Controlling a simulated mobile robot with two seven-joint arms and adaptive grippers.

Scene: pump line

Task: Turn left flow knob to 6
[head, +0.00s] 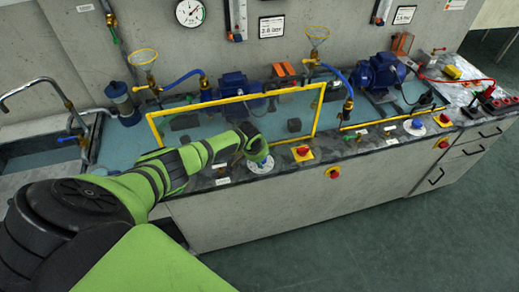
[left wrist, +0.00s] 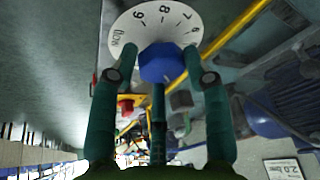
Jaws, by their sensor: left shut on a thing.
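The left flow knob is a blue many-sided knob (left wrist: 162,63) on a white round dial (left wrist: 143,28), seen in the left wrist view. I cannot make out a pointer mark. My left gripper (left wrist: 160,68) is shut on the knob, with fingers around its sides. In the head view the white dial (head: 261,168) lies on the counter front, and my left gripper (head: 255,153) is over it and hides the knob. My right gripper is not in view.
A red stop button (head: 302,151) on a yellow plate stands right of the dial. A yellow frame (head: 318,108) rises behind it. Further right is another blue knob (head: 416,124) on a white dial. Blue pumps (head: 234,86) stand behind; a sink (head: 40,150) is at left.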

